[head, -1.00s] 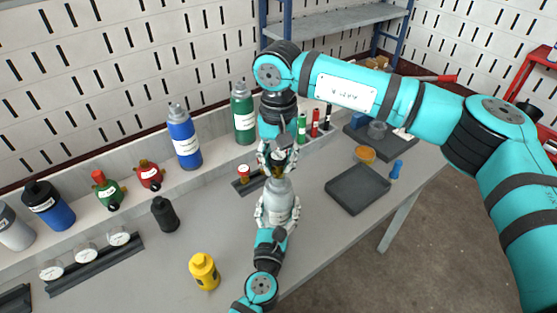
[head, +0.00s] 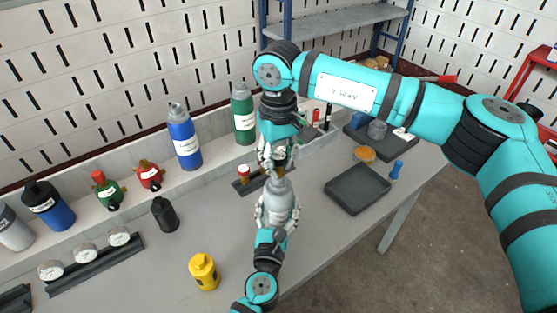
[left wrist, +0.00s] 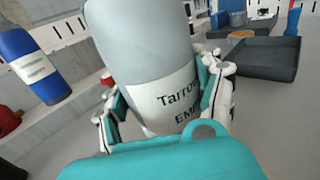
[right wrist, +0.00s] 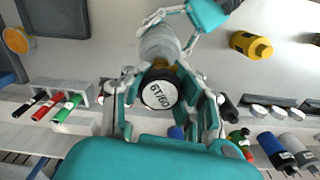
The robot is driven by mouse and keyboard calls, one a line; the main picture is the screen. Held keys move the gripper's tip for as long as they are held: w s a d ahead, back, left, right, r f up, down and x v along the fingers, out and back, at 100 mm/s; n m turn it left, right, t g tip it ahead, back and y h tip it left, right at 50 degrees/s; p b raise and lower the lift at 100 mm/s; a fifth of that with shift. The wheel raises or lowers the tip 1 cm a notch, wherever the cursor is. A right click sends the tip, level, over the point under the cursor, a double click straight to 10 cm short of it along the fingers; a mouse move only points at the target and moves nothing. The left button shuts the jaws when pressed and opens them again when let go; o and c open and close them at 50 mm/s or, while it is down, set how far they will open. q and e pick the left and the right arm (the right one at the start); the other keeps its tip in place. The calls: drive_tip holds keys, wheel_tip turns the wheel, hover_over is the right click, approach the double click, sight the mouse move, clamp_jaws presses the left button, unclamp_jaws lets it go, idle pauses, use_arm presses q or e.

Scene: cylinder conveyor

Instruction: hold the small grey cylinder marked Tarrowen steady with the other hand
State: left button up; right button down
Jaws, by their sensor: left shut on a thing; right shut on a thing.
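The small grey cylinder (head: 279,193) stands roughly upright near the middle of the table. In the left wrist view its white label (left wrist: 165,103) reads "Tarro…", the rest cut off by the curve. My left gripper (head: 277,213) is shut around its body, fingers on both sides. My right gripper (head: 275,162) is directly above, pointing down at the cylinder's top. In the right wrist view its fingers close around a black round piece with a white face marked GT/60 (right wrist: 158,94), with brass-coloured metal beside it. Whether the cylinder's base touches the table is hidden.
Blue (head: 184,140) and green (head: 243,115) bottles stand behind. A dark empty tray (head: 357,205) lies to the right. Gauges line a dark rack (head: 95,264). The front table area is mostly clear.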

drive_tip(key=n, duration=0.5)
drive_tip(key=c, duration=1.1)
unclamp_jaws()
drive_tip(key=shift+r, duration=1.3)
drive_tip(key=m, duration=0.3)
drive_tip(key=shift+m, duration=1.5)
drive_tip(key=m, duration=0.2)
drive_tip(key=shift+m, duration=0.4)
drive_tip(key=m, duration=0.3)
